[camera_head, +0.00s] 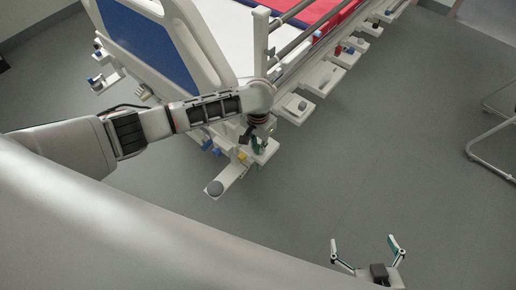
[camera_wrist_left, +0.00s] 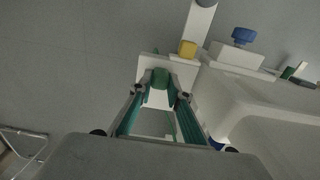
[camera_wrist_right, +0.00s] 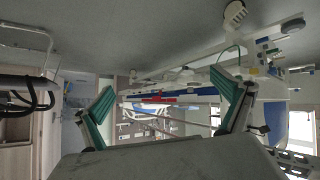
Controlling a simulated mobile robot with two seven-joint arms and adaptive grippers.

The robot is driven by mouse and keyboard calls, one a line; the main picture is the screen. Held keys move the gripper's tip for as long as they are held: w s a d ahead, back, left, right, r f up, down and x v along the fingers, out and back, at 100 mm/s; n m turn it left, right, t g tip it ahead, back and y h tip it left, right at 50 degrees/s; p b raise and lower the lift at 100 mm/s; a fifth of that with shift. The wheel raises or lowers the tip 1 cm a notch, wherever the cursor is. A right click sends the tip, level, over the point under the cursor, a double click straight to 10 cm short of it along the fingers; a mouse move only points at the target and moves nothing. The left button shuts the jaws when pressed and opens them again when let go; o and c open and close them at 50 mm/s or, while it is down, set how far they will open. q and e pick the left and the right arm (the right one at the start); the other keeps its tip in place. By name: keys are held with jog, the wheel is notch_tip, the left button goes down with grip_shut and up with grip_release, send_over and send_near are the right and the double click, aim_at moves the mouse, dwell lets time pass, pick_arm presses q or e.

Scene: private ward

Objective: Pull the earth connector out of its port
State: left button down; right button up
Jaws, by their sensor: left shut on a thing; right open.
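My left gripper (camera_head: 258,145) is at the corner of the bed, low beside the white fittings. In the left wrist view its teal fingers (camera_wrist_left: 160,92) are shut on a dark green connector (camera_wrist_left: 160,77), which looks to be the earth connector. The connector is at a white block (camera_wrist_left: 186,72). Its port is hidden, and I cannot tell how deeply the connector sits. My right gripper (camera_head: 365,248) is open and empty over the floor at the lower right. In the right wrist view its two fingers (camera_wrist_right: 164,88) are wide apart.
A yellow part (camera_wrist_left: 187,48) is close beside the gripped connector, and a blue knob (camera_wrist_left: 244,35) is further right. The bed's blue and white end panel (camera_head: 150,42) stands behind my left arm. A metal frame (camera_head: 492,140) stands at the right. The floor between is clear.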

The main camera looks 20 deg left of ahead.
pick_arm(q)
jog(key=shift+w+r+p, duration=0.1)
jog(key=shift+r+p, duration=0.45)
jog(key=shift+r, duration=0.35)
jog(key=shift+p, duration=0.3)
notch_tip(320, 180, up, 2)
jog(key=shift+r+p, duration=0.2)
jog(key=shift+p, duration=0.85)
jog(key=shift+r+p, duration=1.1)
jog(key=shift+p, duration=0.05)
pick_arm(e)
jog(key=w+r+t, duration=0.1)
jog(key=w+r, duration=0.2)
jog(key=r, duration=0.5)
jog(key=shift+r, duration=0.2)
pick_arm(q)
jog(key=shift+f, duration=0.1)
